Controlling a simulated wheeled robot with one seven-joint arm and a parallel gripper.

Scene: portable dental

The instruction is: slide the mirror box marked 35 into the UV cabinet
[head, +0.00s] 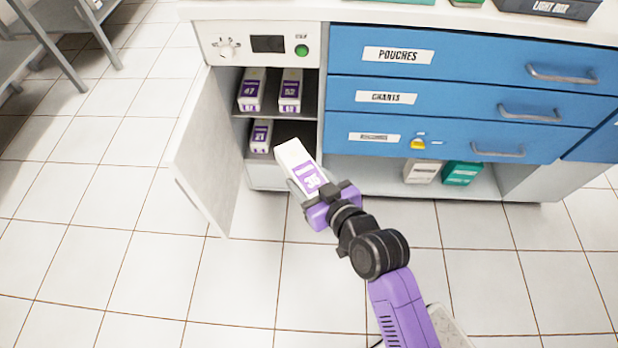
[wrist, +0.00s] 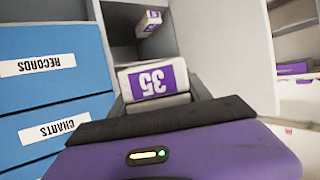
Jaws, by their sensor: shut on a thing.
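My gripper (head: 322,197) is shut on the white and purple mirror box (head: 298,165). In the wrist view the box (wrist: 153,82) shows the number 35, upside down. The UV cabinet (head: 258,177) is open, with its door (head: 205,150) swung out to the left. The held box is in front of the cabinet's lower right opening, with its far end near the lower compartment. Inside, boxes 47 (head: 251,90) and another box (head: 290,90) stand on the upper shelf. A box (head: 261,135) sits at the left of the lower compartment; it also shows in the wrist view (wrist: 149,23).
Blue drawers, including one marked Pouches (head: 460,58), adjoin the cabinet on the right. A beige box (head: 422,171) and a green box (head: 461,173) stand on the open shelf below. The lower compartment's right side looks free.

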